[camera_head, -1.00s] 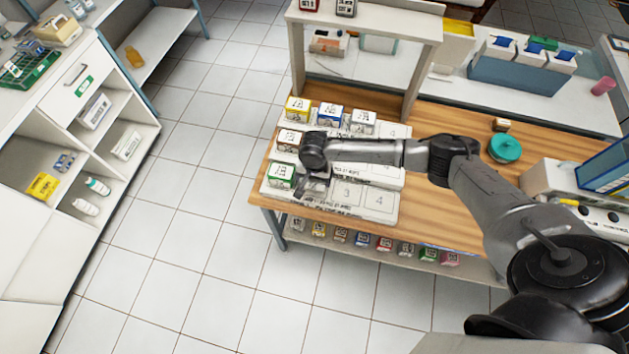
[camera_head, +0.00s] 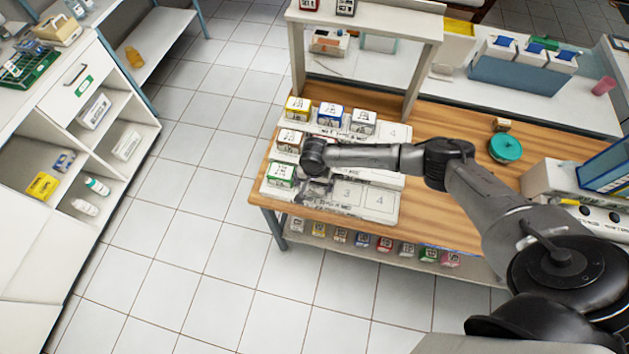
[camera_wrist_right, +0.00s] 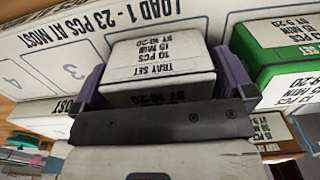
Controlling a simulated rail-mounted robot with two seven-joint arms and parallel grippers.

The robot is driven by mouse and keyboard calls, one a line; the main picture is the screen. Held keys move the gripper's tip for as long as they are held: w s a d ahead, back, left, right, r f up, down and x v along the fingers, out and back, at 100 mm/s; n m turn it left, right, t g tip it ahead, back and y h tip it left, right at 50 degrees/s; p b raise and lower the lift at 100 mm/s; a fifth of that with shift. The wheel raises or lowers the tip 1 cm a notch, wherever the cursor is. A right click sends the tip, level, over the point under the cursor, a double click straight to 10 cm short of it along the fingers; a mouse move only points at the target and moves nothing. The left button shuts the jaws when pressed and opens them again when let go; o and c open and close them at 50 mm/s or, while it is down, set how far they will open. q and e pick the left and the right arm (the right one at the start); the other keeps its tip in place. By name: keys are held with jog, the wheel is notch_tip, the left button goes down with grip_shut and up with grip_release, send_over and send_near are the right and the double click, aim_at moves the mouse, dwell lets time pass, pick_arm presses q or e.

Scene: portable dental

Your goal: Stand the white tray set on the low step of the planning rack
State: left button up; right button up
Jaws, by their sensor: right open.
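The white tray set (camera_wrist_right: 160,62) is a small box with black print on its top and front. It appears in the right wrist view between the purple fingers of my right gripper (camera_wrist_right: 163,82), one finger on each side. The fingers are open. In the head view my right gripper (camera_head: 316,190) is over the low step of the planning rack (camera_head: 378,205), beside the green box (camera_head: 281,175) and left of empty places 3 and 4. The gripper hides most of the tray set there, and its base contact is hidden. My left gripper is not in view.
The green box stands close beside one finger in the right wrist view (camera_wrist_right: 280,55). Boxes with yellow (camera_head: 297,108), blue (camera_head: 331,116) and white (camera_head: 363,121) markings stand on the high step. A shelf under the table (camera_head: 450,235) holds several small boxes.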

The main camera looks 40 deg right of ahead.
notch_tip(320, 180, up, 12)
jog(key=shift+r+p, duration=0.1)
jog(key=shift+p, duration=0.55)
jog(key=s+a+f+n+t+y, duration=0.2)
jog(key=s+a+f+n+y, duration=0.15)
jog(key=s+a+n, duration=0.8)
jog(key=s+d+r+n+h, duration=0.1)
jog(key=s, duration=0.7)
jog(key=s+d+r+t+h, duration=0.1)
jog(key=s+r+h, duration=0.1)
jog(key=s, duration=0.5)
jog(key=shift+s+d+n+t, duration=0.3)
jog(key=shift+s+d+n, duration=0.05)
jog(key=shift+d, duration=0.05)
jog(key=shift+r, duration=0.15)
notch_tip(320, 180, up, 19)
jog(key=p, duration=1.9)
